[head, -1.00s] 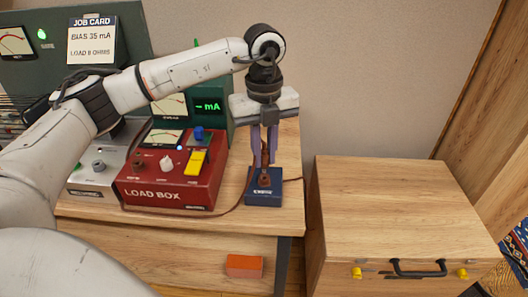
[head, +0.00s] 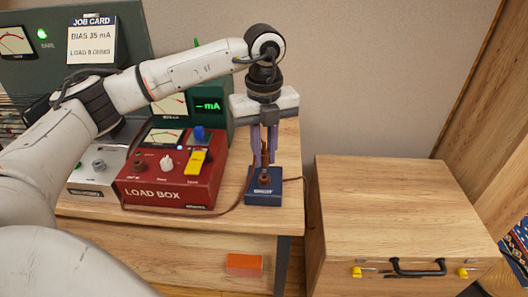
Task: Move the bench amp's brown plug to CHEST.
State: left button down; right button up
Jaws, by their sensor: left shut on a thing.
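My left gripper (head: 264,145) points straight down above the small blue block (head: 263,198) at the right front corner of the bench. Its purple fingers are shut on the brown plug (head: 265,158), which is upright between them. A brown socket-like piece (head: 264,180) sits on top of the block, just below the plug. I cannot tell whether the plug touches it. The block's white label is too small to read. A brown lead (head: 232,208) runs along the bench front. My right gripper is not in view.
The red load box (head: 168,195) with a yellow switch stands left of the block, a grey unit (head: 88,180) beyond it. A wooden chest (head: 400,195) with a black handle and yellow fittings stands right, its top clear. An orange block (head: 244,264) lies below the bench.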

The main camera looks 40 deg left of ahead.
aim_at(264, 164)
pick_arm(q)
jog(key=shift+f+b, duration=0.95)
jog(key=shift+f, duration=0.8)
dwell(0.7)
jog(key=c, duration=1.6)
grip_release()
notch_tip(264, 164, up, 10)
jog(key=shift+r+p, duration=0.2)
jog(key=shift+p, duration=0.15)
